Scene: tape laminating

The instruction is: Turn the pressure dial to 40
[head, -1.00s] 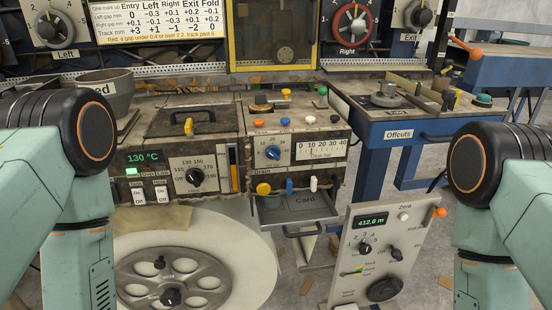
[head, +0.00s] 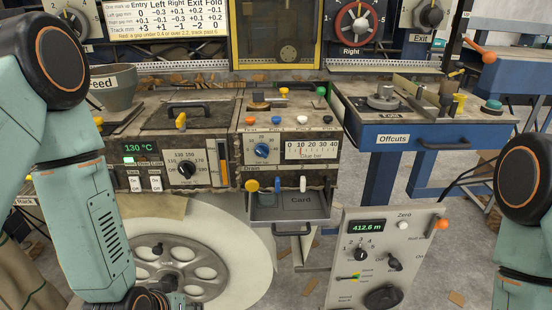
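The dial that looks like the pressure dial is a blue knob (head: 262,150) on a grimy cream panel, inside a numbered scale whose small figures are hard to read. Its white pointer mark is too small to read exactly. To its right is a strip gauge (head: 313,149) marked 0 to 40, labelled Glue bar, with a thin reddish indicator left of its middle. My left arm comes down at the left edge, and my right arm stands at the right edge. Neither gripper's fingers show, and nothing touches the blue knob.
Left of it is a black temperature knob (head: 186,170) beside a 130 °C display. Colored buttons line the ledge above; yellow, blue and white levers (head: 252,186) hang below, over an open Card drawer (head: 292,207). A grey counter panel (head: 380,262) stands front right. A large reel is below.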

